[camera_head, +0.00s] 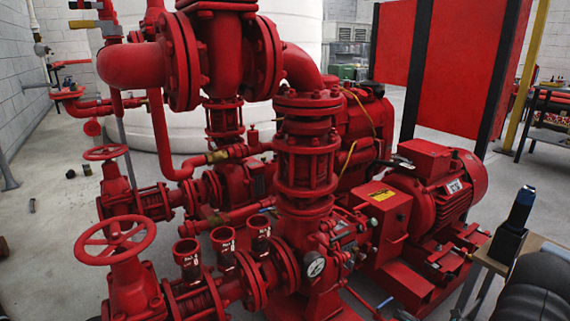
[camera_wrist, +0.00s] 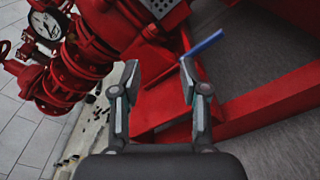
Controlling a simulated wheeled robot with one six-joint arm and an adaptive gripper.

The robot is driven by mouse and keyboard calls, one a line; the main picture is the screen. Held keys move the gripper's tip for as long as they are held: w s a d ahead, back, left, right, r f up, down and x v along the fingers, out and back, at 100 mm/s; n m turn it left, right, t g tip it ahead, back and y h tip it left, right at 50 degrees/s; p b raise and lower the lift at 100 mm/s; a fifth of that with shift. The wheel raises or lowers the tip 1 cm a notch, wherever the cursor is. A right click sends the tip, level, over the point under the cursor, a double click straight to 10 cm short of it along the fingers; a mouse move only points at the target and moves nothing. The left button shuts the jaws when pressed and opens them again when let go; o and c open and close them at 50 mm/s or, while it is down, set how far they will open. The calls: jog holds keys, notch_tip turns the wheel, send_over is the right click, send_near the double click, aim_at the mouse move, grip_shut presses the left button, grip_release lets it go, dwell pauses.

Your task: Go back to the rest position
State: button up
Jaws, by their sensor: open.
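My gripper (camera_wrist: 160,80) shows in the wrist view with its two fingers spread apart and nothing between them. Behind the fingers is the red pump frame (camera_wrist: 270,103). A blue bar (camera_wrist: 204,43) shows just beyond the right fingertip; I cannot tell whether they touch. In the head view my gripper cannot be made out; a dark part of my arm fills the lower right corner. The red pumpset (camera_head: 305,160) fills the middle of the head view.
A pressure gauge (camera_head: 315,267) sits low on the pump, and also shows in the wrist view (camera_wrist: 45,25). Two red handwheels (camera_head: 115,240) stand at the left. A red motor (camera_head: 430,185) is at the right, beside a small table (camera_head: 495,263) with a dark device (camera_head: 514,222). Floor is open at far left.

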jog(key=s+a+f+n+g+y, duration=0.2)
jog(key=s+a+f+n+g, duration=0.15)
jog(key=s+a+n, duration=0.2)
jog(key=s+a+r+n+g, duration=0.6)
jog(key=s+r+n+g, duration=0.25)
jog(key=n, duration=0.35)
jog(key=s+a+r+n+t+h, duration=0.1)
jog(key=s+r+n+h, duration=0.3)
jog(key=r, duration=0.5)
jog(key=s+a+r+n+t+h+p, duration=0.1)
jog(key=s+a+r+n+h, duration=0.3)
jog(key=r+n, duration=0.5)
jog(key=s+a+r+n+t+h+p, duration=0.1)
jog(key=s+a+r+n+h, duration=0.2)
jog(key=r, duration=0.7)
jog(key=s+n+h, duration=0.1)
jog(key=s+n, duration=0.1)
jog(key=n, duration=0.1)
jog(key=shift+s+r, duration=0.35)
jog(key=shift+s, duration=0.05)
jog(key=shift+a, duration=0.1)
